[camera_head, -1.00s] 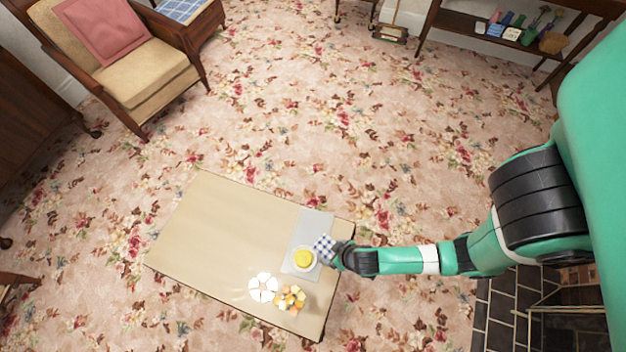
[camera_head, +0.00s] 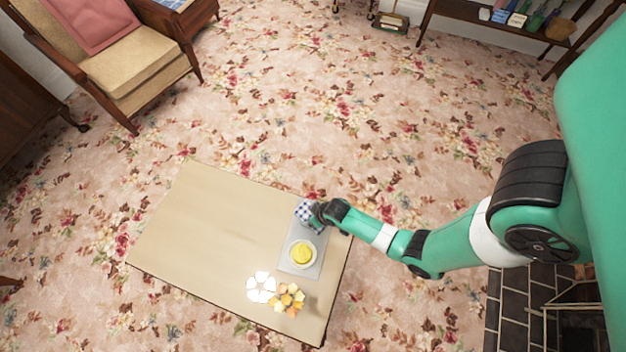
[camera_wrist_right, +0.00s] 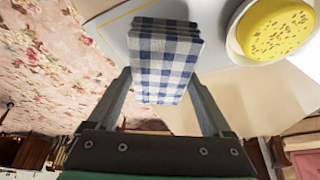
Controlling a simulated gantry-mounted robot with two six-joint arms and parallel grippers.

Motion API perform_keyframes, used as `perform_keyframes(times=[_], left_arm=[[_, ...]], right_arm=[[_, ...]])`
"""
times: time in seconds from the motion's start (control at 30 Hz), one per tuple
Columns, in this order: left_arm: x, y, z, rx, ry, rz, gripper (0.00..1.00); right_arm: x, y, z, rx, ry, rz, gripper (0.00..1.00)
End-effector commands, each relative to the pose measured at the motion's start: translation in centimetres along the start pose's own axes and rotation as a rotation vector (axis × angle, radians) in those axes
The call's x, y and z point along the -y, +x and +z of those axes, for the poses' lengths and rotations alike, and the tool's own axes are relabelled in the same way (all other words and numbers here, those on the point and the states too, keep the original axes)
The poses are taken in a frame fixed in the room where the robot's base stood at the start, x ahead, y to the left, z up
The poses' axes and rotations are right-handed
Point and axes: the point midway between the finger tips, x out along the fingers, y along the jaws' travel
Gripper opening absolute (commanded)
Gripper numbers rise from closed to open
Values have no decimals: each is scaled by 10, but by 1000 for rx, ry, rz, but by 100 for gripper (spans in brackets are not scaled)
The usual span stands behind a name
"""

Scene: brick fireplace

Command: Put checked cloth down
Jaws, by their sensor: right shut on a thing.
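The folded blue-and-white checked cloth (camera_head: 304,211) is at the far end of the grey mat (camera_head: 293,262) on the low table. It also shows in the right wrist view (camera_wrist_right: 163,58), between the fingers. My right gripper (camera_head: 314,212) is shut on the cloth; in the right wrist view its two fingers (camera_wrist_right: 165,98) stand at either side of it. I cannot tell whether the cloth touches the mat. A white bowl with yellow food (camera_head: 302,254) stands on the mat, apart from the cloth. My left gripper is not in view.
The beige low table (camera_head: 205,225) has clear room on its left. White petal-like pieces (camera_head: 261,288) and a cluster of orange and yellow pieces (camera_head: 288,299) lie near its front. An armchair (camera_head: 130,55) stands at upper left on the flowered carpet.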

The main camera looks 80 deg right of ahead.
Motion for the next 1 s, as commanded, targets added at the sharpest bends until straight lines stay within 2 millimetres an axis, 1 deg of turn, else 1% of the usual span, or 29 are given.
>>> perform_keyframes(times=[0.03,0.1,0.33,0.47,0.5,0.57,0.83,0.93,1.0], left_arm=[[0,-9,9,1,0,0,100],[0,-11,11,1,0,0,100],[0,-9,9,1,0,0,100],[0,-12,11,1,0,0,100],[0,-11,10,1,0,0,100],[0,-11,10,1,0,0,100],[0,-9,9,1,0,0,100],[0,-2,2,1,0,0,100],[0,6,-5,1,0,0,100]], right_arm=[[0,15,7,3,-1,0,39],[0,20,9,1,-1,0,39],[0,18,8,0,-1,0,39],[0,22,10,1,-1,0,39],[0,21,10,1,-1,0,89],[0,20,10,1,-1,0,100],[0,18,8,1,-1,0,100],[0,6,7,1,-1,0,100],[0,-8,6,2,-2,0,100]])
